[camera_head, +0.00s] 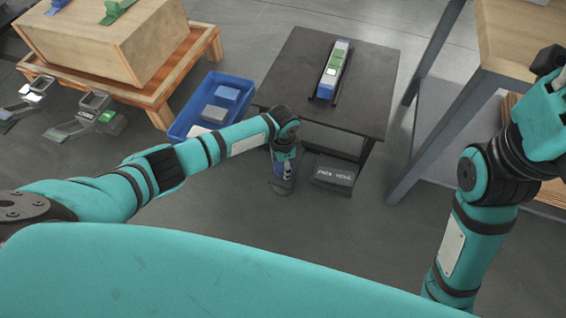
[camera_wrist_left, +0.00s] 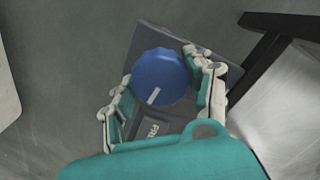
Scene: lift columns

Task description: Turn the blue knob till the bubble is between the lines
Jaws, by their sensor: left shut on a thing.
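The blue knob (camera_wrist_left: 160,76) sits on a dark box in the left wrist view, with a pale pointer line toward its lower left. My left gripper (camera_wrist_left: 158,84) has its fingers on either side of the knob and is shut on it. In the head view my left gripper (camera_head: 284,180) reaches down beside the black table, and it mostly hides the knob there. The level (camera_head: 333,70), blue and white with a green window, lies on the black table (camera_head: 290,75). Its bubble and lines are too small to make out.
A dark labelled block (camera_head: 335,173) stands under the table's front edge. A blue bin (camera_head: 185,122) with grey blocks is left of the table. A wooden crate (camera_head: 120,50) on a pallet is at the upper left. A wooden-topped bench (camera_head: 520,40) stands at right.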

